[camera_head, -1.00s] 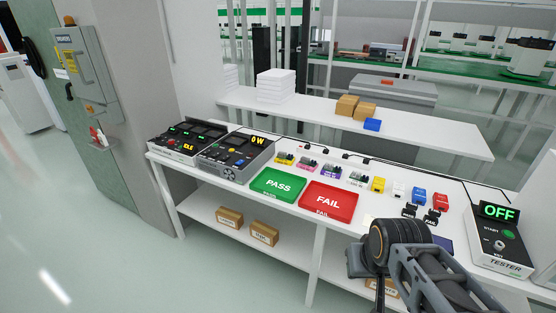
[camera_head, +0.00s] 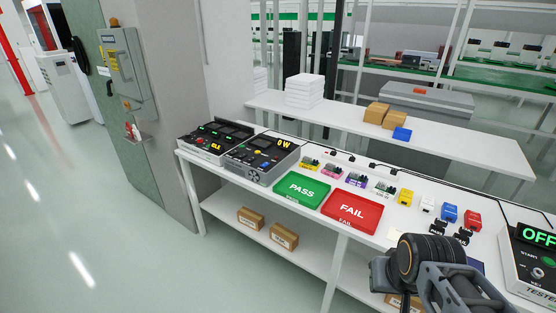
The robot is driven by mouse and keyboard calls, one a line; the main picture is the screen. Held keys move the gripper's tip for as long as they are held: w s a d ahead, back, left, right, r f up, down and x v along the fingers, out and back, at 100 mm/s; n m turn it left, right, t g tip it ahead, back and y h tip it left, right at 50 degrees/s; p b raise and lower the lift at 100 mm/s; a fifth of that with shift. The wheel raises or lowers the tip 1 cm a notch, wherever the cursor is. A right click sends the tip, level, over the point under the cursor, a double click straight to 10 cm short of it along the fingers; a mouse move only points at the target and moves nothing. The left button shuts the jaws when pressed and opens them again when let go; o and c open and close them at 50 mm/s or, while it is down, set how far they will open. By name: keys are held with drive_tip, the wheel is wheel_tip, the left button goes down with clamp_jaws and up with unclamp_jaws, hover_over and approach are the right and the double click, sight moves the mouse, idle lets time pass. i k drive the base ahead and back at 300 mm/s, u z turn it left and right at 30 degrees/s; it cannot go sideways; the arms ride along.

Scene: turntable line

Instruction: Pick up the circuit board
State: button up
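Several small circuit boards in coloured holders stand in a row on the white workbench (camera_head: 400,222): a yellow one (camera_head: 308,164), a pink one (camera_head: 332,171), a purple one (camera_head: 356,180) and a green one (camera_head: 384,189). A flat dark blue piece (camera_head: 477,266), partly hidden behind my arm, lies on the bench; I cannot tell what it is. My gripper (camera_head: 404,302) is at the lower right, in front of the bench edge, mostly hidden by my wrist. Its fingers cannot be made out.
A green PASS tray (camera_head: 303,200) and a red FAIL tray (camera_head: 352,223) lie on the bench. The tester (camera_head: 530,268) reads OFF at the right. Control boxes stand at the left end. A raised shelf (camera_head: 455,145) runs behind. Floor at left is clear.

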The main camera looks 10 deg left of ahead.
sight(353, 178)
drive_tip(key=z, duration=0.35)
drive_tip(key=i, duration=1.05)
drive_tip(key=u, duration=0.85)
drive_tip(key=i, duration=0.3)
drive_tip(key=u, duration=0.3)
